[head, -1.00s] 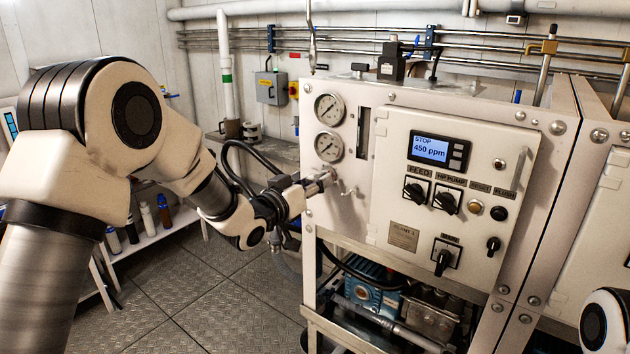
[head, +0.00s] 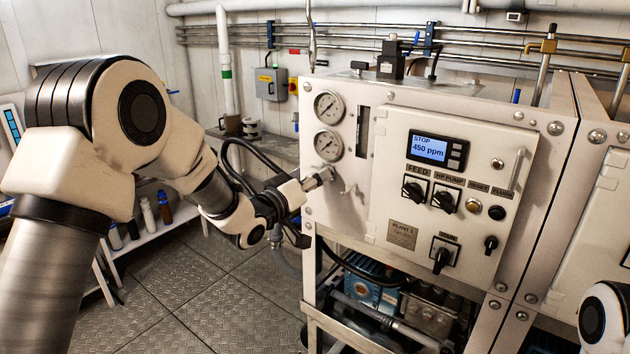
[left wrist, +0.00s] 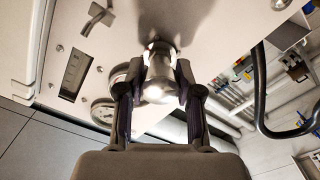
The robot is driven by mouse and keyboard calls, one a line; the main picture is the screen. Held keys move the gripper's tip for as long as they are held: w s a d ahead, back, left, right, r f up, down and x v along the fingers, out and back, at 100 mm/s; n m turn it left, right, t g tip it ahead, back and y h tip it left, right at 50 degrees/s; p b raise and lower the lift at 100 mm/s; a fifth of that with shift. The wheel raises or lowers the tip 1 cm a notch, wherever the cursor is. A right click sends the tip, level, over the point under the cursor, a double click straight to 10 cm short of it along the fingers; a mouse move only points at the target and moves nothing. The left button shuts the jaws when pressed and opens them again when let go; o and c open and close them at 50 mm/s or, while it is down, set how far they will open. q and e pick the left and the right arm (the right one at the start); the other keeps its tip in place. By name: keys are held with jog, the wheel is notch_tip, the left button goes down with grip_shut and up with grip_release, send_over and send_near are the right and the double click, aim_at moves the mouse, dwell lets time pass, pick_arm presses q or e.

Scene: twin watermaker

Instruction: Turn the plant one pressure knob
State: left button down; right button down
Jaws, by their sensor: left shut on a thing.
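The plant one panel (head: 350,205) is a white cabinet front with a "PLANT 1" plate. The pressure knob (left wrist: 158,75) is a shiny metal cylinder standing out from the panel, low and left, below the two round gauges. My left gripper (head: 318,181) is at this knob; in the left wrist view its two dark fingers (left wrist: 158,92) are closed on either side of it. In the head view the gripper largely hides the knob. A small metal lever (head: 350,190) sits just right of it. My right gripper is out of view; only part of my right arm shows at the lower right.
Two gauges (head: 328,144) and a slot-like window (head: 362,132) are above the knob. The display (head: 436,149) reads STOP, 450 ppm, above several black switches. A black hose (head: 232,150) loops behind my left wrist. A shelf with bottles (head: 148,215) stands left; the floor between is clear.

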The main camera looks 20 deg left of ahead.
pick_arm(q)
jog(key=shift+r, duration=0.3)
jog(key=c, duration=0.8)
grip_release()
jog(key=shift+o, duration=0.3)
jog(key=shift+a+f, duration=0.1)
jog(key=shift+f, duration=0.05)
jog(key=v, duration=1.2)
